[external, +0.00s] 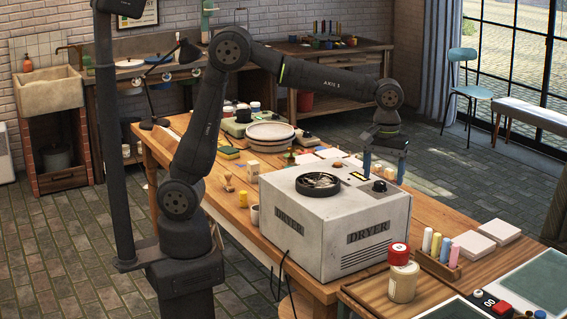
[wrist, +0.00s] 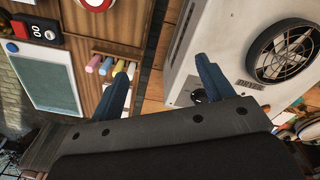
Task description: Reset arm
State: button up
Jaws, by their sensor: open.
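My gripper (external: 384,166) hangs from my raised arm above the right end of the white dryer (external: 307,247), close to its black knob (external: 379,186). In the wrist view my gripper (wrist: 165,85) shows two blue fingers spread wide apart, with nothing between them. The dryer (wrist: 190,85) fills the right of that view, with its round fan grille (wrist: 283,52) on top. Whether a fingertip touches the dryer cannot be told.
A wooden tray of coloured sticks (external: 439,258) and a red-lidded jar (external: 402,275) stand right of the dryer. A green panel (external: 535,280) is at the front right.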

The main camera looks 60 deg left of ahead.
jog(key=w+a+n, duration=0.1)
jog(key=w+a, duration=0.3)
jog(key=a, duration=0.4)
jog(key=w+a+n, duration=0.2)
jog(key=w+a, duration=0.1)
jog(key=a, duration=0.6)
jog(key=shift+w+a+n, duration=0.15)
jog(key=shift+w+n, duration=0.15)
jog(key=shift+w, duration=0.05)
jog(key=o, duration=0.6)
jog(key=r+m, duration=0.2)
jog(key=m, duration=2.6)
send_over(399, 248)
notch_tip(399, 248, down, 10)
jog(key=shift+r, duration=0.1)
